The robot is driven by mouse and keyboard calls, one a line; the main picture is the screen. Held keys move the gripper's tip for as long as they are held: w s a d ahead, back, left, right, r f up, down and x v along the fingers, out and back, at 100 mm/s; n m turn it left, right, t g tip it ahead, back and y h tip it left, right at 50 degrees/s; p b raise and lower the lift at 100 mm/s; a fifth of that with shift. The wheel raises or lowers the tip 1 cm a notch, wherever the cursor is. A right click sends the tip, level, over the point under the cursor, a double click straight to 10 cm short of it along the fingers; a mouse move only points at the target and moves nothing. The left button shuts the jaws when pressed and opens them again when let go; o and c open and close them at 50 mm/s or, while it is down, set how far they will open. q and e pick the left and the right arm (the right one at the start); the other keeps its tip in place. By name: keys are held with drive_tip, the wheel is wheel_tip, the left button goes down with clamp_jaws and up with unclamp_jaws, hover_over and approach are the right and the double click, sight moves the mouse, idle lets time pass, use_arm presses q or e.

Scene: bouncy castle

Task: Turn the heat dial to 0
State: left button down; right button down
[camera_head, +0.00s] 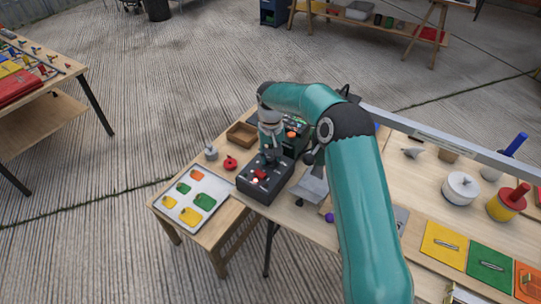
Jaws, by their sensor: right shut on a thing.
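A dark grey control box (265,189) stands on the wooden table, with a red part and a small pale light on its top. My right arm comes in from the lower right and bends over the table. My right gripper (271,155) points down at the back part of the box's top and is shut on what appears to be the heat dial. The dial is mostly hidden by the gripper, so its setting cannot be read. My left gripper is not in view.
A wooden tray (242,134), a red knob-like object (230,163) and a grey weight-like object (211,152) stand left of the box. A green device (297,131) is close behind the gripper. A picture board (191,198) lies at the table's left end.

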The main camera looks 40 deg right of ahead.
sight(271, 157)
drive_tip(key=shift+w+r, duration=0.1)
drive_tip(key=c, duration=0.8)
unclamp_jaws()
wheel_tip(271, 157, up, 12)
drive_tip(key=shift+f, duration=0.1)
